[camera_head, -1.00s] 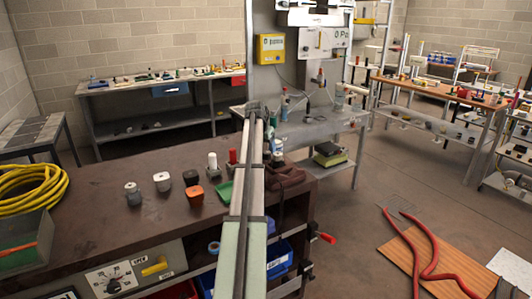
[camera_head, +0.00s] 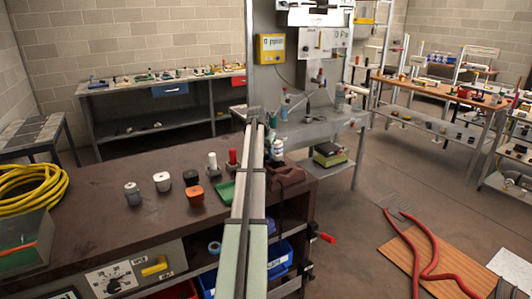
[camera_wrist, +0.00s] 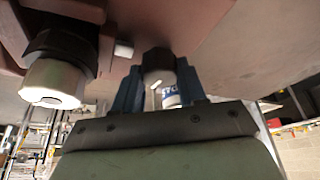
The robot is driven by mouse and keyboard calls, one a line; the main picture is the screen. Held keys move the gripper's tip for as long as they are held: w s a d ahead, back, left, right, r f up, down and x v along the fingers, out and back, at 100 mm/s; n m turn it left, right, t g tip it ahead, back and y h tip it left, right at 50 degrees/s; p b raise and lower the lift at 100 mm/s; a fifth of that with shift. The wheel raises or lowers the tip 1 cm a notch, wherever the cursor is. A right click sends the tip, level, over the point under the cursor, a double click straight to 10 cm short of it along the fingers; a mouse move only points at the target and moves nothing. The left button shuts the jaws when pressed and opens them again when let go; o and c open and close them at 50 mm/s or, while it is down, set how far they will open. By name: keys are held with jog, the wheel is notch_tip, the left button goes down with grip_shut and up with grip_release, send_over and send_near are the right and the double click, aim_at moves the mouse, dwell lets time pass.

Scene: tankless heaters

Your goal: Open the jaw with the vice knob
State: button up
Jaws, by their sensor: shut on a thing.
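My gripper (camera_wrist: 157,88) shows in the wrist view, with its two blue fingers closed on either side of a dark, rounded knob (camera_wrist: 157,60). I take this to be the vice knob; its far side and the contact are partly hidden. In the head view a dark reddish-brown vice-like body (camera_head: 287,176) sits at the right end of the bench. My arm runs up the middle of that view, and my fingertips cannot be made out there. The jaw opening cannot be seen clearly.
A white-and-blue can (camera_wrist: 171,96) stands just beyond the fingers. A white cylinder with a dark collar (camera_wrist: 52,82) is close at the left in the wrist view.

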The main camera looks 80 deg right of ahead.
jog(key=c, duration=0.4)
jog(key=shift+n, duration=0.3)
jog(key=n+t, duration=0.1)
jog(key=n, duration=0.1)
jog(key=shift+s+n, duration=0.15)
jog(key=shift+n, duration=0.25)
jog(key=n+t, duration=0.1)
jog(key=n, duration=0.1)
jog(key=n+t, duration=0.1)
jog(key=n, duration=0.1)
jog(key=shift+s+d+n+y, duration=0.1)
jog(key=shift+n+y, duration=0.2)
jog(key=n, duration=0.2)
jog(key=n+t+y, duration=0.1)
jog(key=n, duration=0.2)
jog(key=shift+s+d+n+t, duration=0.1)
jog(key=shift+n+t, duration=0.2)
jog(key=shift+n+t+y, duration=0.4)
jog(key=shift+n+y, duration=0.5)
jog(key=shift+n, duration=1.3)
